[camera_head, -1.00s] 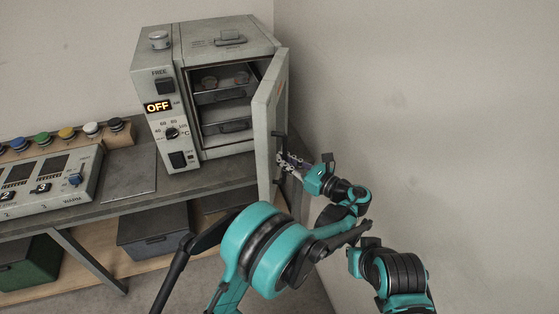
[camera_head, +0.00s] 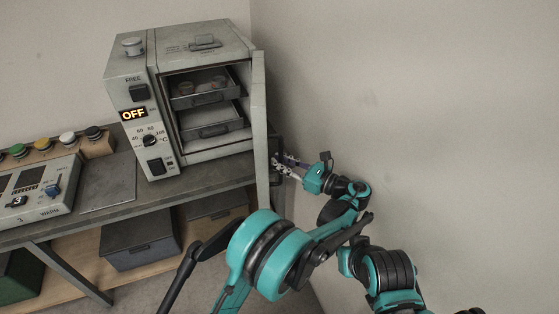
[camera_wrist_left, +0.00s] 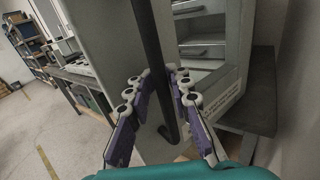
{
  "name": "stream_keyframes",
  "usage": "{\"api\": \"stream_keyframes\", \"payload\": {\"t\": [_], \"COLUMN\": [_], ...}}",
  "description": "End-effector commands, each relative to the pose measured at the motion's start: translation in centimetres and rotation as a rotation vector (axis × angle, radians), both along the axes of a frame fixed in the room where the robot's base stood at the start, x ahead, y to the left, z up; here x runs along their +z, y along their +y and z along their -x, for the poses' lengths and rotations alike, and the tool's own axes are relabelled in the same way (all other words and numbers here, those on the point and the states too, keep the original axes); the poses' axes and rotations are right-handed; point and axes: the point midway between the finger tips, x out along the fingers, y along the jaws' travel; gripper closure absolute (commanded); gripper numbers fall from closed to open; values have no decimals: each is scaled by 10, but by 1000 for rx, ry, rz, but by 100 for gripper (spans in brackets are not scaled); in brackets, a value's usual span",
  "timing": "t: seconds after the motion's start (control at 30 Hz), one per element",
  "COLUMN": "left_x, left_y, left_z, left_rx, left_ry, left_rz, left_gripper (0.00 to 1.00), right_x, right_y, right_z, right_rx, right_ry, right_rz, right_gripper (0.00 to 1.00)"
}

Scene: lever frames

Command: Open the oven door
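The grey oven (camera_head: 205,45) stands on the bench against the wall, with its display reading OFF. Its door (camera_head: 260,125) is swung wide open to the right and shows nearly edge-on in the head view. Racks (camera_head: 212,125) show inside the oven. My left gripper (camera_head: 277,161) is at the outer side of the door. The handle is mostly hidden in the head view. My right gripper is not in view.
A control panel (camera_head: 40,190) and a row of coloured buttons (camera_head: 42,145) are to the left on the bench. Grey boxes (camera_head: 140,240) sit on the shelf below. The right wall (camera_head: 420,120) is bare, with some gap between it and the door.

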Motion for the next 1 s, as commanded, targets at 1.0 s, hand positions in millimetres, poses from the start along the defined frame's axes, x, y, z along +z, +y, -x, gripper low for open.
{"api": "stream_keyframes", "payload": {"t": [1.0], "left_x": [103], "left_y": [0], "left_z": [-1], "left_rx": [-2], "left_ry": [-6], "left_rz": [-8], "left_gripper": [67], "right_x": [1], "right_y": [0], "right_z": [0], "right_rx": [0], "right_ry": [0], "right_rz": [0], "right_gripper": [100]}}
